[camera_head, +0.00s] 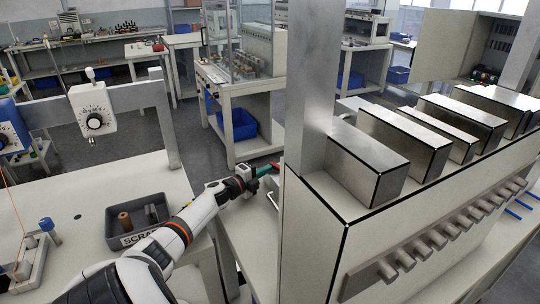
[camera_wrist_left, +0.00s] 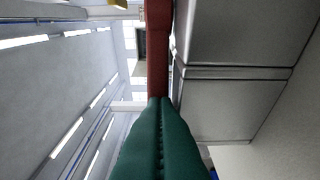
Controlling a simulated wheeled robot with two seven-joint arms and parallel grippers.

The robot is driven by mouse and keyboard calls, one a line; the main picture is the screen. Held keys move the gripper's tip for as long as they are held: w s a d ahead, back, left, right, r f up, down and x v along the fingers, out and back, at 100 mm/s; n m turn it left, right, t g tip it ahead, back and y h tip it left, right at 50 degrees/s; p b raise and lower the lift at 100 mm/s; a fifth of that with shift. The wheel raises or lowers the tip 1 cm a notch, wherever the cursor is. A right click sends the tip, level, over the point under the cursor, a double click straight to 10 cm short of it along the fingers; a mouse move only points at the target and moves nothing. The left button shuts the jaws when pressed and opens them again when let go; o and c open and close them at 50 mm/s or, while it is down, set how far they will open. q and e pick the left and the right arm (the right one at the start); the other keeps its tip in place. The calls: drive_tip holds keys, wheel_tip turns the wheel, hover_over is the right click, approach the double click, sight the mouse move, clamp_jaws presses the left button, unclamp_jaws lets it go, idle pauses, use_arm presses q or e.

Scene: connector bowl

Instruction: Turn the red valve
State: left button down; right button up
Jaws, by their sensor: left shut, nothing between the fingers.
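The red valve shows as a small red piece (camera_head: 275,166) at the left edge of the grey cabinet in the head view, mostly hidden behind the metal post. In the left wrist view it is a long red bar (camera_wrist_left: 158,50). My left gripper (camera_head: 265,171) reaches in from the lower left, its green fingers at the red piece. In the left wrist view the green fingers (camera_wrist_left: 158,100) are pressed together with nothing between them. Their tips meet the end of the red bar in the picture; I cannot tell whether they touch. My right gripper is not in view.
A grey metal post (camera_head: 312,80) and the cabinet (camera_head: 310,235) stand close to the right of my left gripper. A dark bin marked SCRAP (camera_head: 113,232) sits on the left table (camera_head: 95,190) under my arm. A blue bin (camera_head: 236,124) lies under a bench behind.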

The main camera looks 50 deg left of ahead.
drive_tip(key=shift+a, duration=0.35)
